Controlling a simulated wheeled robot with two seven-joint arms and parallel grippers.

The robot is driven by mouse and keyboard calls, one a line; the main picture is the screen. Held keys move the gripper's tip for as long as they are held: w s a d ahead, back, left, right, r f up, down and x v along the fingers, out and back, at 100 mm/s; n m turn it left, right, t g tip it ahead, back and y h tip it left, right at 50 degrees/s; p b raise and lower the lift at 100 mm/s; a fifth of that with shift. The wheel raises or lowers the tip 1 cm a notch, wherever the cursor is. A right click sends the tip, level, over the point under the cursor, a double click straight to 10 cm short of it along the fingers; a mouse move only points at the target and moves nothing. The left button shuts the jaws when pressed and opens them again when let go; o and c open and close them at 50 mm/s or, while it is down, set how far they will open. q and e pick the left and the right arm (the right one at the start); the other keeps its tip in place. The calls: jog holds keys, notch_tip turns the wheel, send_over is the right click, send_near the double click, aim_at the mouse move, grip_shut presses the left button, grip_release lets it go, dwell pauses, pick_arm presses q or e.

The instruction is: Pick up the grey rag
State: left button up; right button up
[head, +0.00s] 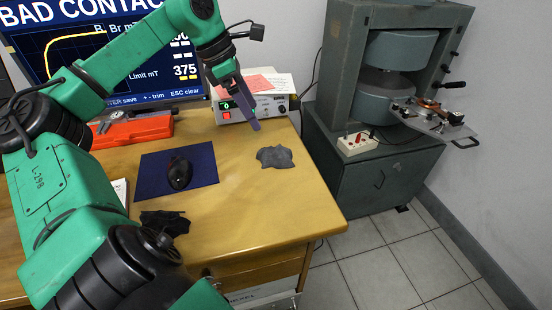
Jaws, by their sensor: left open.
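The grey rag (275,157) lies crumpled and flat on the right part of the wooden desk, apart from the things around it. My left gripper (253,122) hangs above the desk behind the rag and a little to its left in the head view. It is open, with nothing seen between its fingers, and it does not touch the rag. The whole rag shows. My right gripper is not in the picture.
A blue mat (206,165) with a black mouse (179,173) lies left of the rag. A dark crumpled item (165,222) lies nearer the front. A white instrument (272,106) and a monitor (130,70) stand behind. The desk (245,205) is clear before the rag.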

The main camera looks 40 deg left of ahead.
pick_arm(q)
send_over(273, 149)
jog(key=s+a, duration=0.2)
jog(key=f, duration=0.6)
jog(key=shift+w+d, duration=0.15)
jog(key=shift+w, duration=0.1)
jog(key=p+x, duration=0.2)
jog(key=x, duration=0.5)
jog(key=shift+s+f, duration=0.1)
jog(key=shift+f, duration=0.2)
jog(key=c, duration=1.3)
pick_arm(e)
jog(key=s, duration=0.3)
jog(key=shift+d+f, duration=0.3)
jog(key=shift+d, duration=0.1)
